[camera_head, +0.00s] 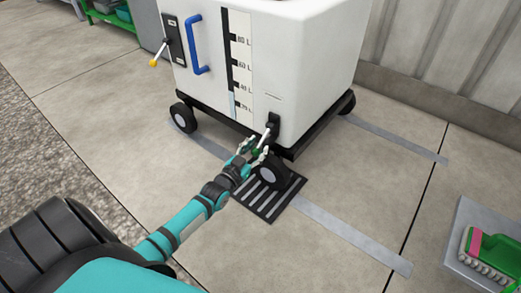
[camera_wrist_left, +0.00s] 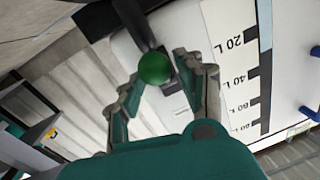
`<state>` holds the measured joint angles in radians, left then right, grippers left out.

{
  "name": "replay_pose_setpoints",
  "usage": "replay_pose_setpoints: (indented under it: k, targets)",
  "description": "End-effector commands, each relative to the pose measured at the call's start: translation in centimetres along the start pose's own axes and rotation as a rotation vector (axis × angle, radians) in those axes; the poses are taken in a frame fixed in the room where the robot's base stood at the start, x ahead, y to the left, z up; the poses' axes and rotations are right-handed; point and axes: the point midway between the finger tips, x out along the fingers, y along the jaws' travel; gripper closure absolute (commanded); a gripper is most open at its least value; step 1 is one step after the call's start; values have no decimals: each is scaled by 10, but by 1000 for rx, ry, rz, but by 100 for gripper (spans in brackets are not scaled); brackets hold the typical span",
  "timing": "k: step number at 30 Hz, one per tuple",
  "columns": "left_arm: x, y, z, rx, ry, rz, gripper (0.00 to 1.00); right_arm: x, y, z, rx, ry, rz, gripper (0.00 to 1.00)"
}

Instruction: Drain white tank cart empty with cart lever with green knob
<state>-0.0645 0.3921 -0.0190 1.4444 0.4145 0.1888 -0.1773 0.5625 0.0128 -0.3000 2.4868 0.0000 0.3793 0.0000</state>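The white tank cart (camera_head: 300,60) stands on black wheels, with a litre scale on its front. A pale column (camera_head: 232,103) shows low on the gauge, near the lowest marks. The cart lever (camera_head: 265,138) sits low on the front and slants down to its green knob (camera_wrist_left: 154,68). My left gripper (camera_head: 250,147) is at the lever's lower end. In the left wrist view its fingers (camera_wrist_left: 160,90) are apart, with the knob just beyond and between the tips; I cannot tell whether they touch it. My right gripper is out of view.
A slotted floor drain (camera_head: 266,208) lies below the lever beside a front wheel. A blue handle (camera_head: 195,45) and a yellow-knobbed lever (camera_head: 154,62) are at upper left. A green brush (camera_head: 492,255) lies on a grey tray at right. The floor at left is clear.

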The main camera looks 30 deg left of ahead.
Motion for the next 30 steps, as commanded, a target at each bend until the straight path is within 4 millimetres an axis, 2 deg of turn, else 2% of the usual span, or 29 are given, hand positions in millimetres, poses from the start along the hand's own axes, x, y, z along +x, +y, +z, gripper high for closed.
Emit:
replay_pose_setpoints:
  k: [3, 6, 16, 25, 30]
  targets:
    - [16, 0, 2, 0, 2, -1, 63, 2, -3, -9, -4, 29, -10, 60]
    - [22, 0, 2, 0, 0, -1, 63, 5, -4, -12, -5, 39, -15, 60]
    - [26, 0, 0, 0, 0, -1, 63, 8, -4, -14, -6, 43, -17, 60]
    - [26, 0, 0, 0, 0, 0, 100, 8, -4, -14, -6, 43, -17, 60]
    - [26, 0, 0, 0, -1, 0, 100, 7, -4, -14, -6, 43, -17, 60]
